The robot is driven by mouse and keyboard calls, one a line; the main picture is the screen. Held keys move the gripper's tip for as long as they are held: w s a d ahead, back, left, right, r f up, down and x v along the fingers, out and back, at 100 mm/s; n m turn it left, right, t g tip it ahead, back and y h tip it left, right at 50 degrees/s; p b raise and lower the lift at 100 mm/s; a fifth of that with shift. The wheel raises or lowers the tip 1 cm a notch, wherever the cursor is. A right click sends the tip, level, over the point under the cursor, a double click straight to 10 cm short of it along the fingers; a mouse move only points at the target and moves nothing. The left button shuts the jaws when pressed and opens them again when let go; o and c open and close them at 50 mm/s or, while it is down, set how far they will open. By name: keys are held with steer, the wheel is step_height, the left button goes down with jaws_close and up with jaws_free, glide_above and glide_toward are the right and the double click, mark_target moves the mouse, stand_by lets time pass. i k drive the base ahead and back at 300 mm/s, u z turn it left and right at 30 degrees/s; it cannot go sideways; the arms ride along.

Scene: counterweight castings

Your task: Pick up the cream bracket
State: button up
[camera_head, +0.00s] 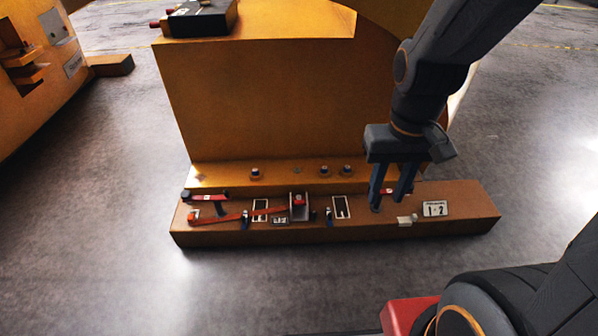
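The cream bracket (407,220) is a small pale piece. It lies on the orange-brown ledge (470,222), near the front edge toward the right end. My gripper (387,204) points down over the ledge, just to the left of and behind the bracket in the picture. Its two dark blue fingers stand apart with nothing visible between them. I cannot tell how high the fingertips are above the ledge.
A numbered plate (435,208) lies right of the bracket. Left are a white-framed piece (342,207), a red-and-grey block (299,206) and a red strap (222,217). A large orange casting (270,105) rises behind. Grey floor (270,285) lies clear in front.

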mark_target(404, 222)
steer(key=u, duration=0.45)
steer(key=k, duration=0.55)
steer(key=z, duration=0.1)
steer(key=i, duration=1.1)
steer(key=z, duration=1.45)
steer(key=i, duration=0.5)
steer(key=z, duration=0.6)
